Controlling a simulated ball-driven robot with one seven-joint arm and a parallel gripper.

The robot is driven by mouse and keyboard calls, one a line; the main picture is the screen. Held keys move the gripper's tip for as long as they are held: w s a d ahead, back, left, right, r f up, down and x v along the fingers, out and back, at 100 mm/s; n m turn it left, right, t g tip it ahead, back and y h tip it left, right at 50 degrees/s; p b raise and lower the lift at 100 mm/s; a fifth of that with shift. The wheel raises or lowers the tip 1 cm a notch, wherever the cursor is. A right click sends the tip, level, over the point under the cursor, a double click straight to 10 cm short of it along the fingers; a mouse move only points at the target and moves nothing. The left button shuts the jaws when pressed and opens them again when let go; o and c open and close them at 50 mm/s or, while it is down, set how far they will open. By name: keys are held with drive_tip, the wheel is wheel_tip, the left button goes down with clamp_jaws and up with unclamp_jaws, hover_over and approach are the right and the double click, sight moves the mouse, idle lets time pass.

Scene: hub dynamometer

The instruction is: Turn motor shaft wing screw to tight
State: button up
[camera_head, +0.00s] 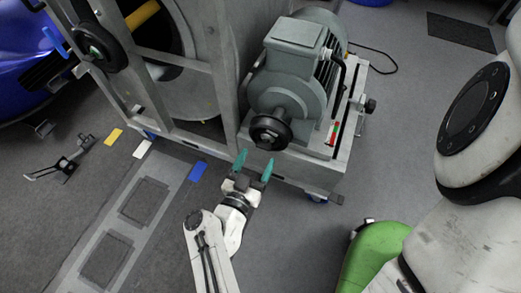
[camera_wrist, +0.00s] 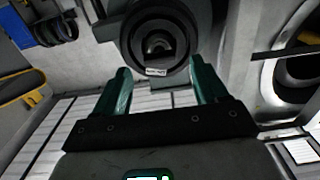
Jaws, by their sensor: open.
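The grey motor (camera_head: 290,75) sits on a metal stand, with a round black hub (camera_head: 270,130) on its shaft facing me. In the wrist view the hub (camera_wrist: 160,14) is a set of dark rings around a central recess, with a small white label on its lower rim. I cannot make out the wing screw clearly; a dark shape sits in the hub's centre. My gripper (camera_head: 254,164) is open, with its two green fingers apart and pointing at the hub from just below. In the wrist view the gripper (camera_wrist: 160,80) has nothing held between its fingers.
A grey metal frame (camera_head: 222,75) with a large drum (camera_head: 190,90) stands left of the motor. A black knob (camera_head: 370,105) sticks out on the stand's right side. A cable lies on the floor behind. Blue and yellow floor markers lie at left; open floor is at right.

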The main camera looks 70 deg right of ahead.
sight(265, 144)
drive_tip(key=shift+d, duration=2.15)
drive_tip(key=c, duration=1.1)
